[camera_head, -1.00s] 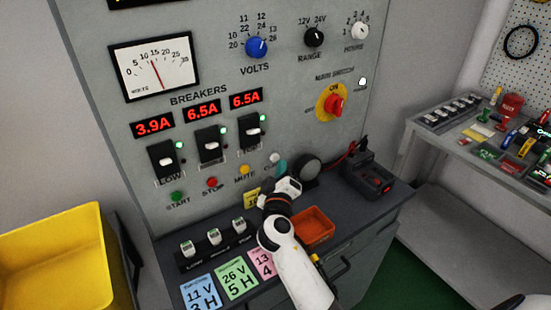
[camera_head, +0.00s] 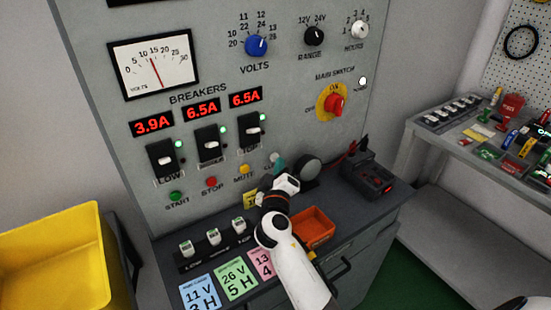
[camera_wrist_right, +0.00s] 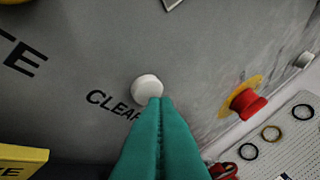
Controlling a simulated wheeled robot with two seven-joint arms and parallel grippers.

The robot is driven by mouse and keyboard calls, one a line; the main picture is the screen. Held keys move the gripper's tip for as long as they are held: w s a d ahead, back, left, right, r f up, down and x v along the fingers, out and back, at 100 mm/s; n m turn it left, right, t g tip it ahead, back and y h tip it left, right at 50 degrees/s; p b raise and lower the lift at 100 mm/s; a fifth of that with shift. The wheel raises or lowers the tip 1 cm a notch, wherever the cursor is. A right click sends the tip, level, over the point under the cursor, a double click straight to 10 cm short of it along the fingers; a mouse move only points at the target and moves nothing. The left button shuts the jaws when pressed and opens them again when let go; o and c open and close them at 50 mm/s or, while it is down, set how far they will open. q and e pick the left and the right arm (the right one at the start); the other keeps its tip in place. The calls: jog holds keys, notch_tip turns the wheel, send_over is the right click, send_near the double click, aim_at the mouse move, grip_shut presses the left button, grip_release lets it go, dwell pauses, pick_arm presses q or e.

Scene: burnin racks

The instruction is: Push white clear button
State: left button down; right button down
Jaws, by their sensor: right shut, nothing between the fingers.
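The white clear button (camera_wrist_right: 147,88) is a round white knob on the grey panel, above the printed word CLEAR in the right wrist view. In the head view the clear button (camera_head: 274,157) is small, right of the yellow mute button. My right gripper (camera_wrist_right: 160,101) has teal fingers, shut and empty, with tips at the button's lower right edge in the wrist view. Whether they touch it I cannot tell. In the head view the right gripper (camera_head: 279,165) is largely hidden behind its wrist. My left gripper is not in view.
The mute (camera_head: 244,169), stop (camera_head: 211,182) and start (camera_head: 175,196) buttons are to the left on the panel (camera_head: 300,100). A red main switch (camera_head: 336,104) is above right. An orange tray (camera_head: 312,225) and a black device (camera_head: 368,180) stand on the ledge below.

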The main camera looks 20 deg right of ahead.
jog(key=shift+w, duration=0.45)
dwell(0.3)
jog(key=shift+s, duration=0.85)
jog(key=shift+s, duration=0.1)
jog(key=s, duration=0.4)
jog(key=shift+s+d, duration=0.4)
dwell(0.7)
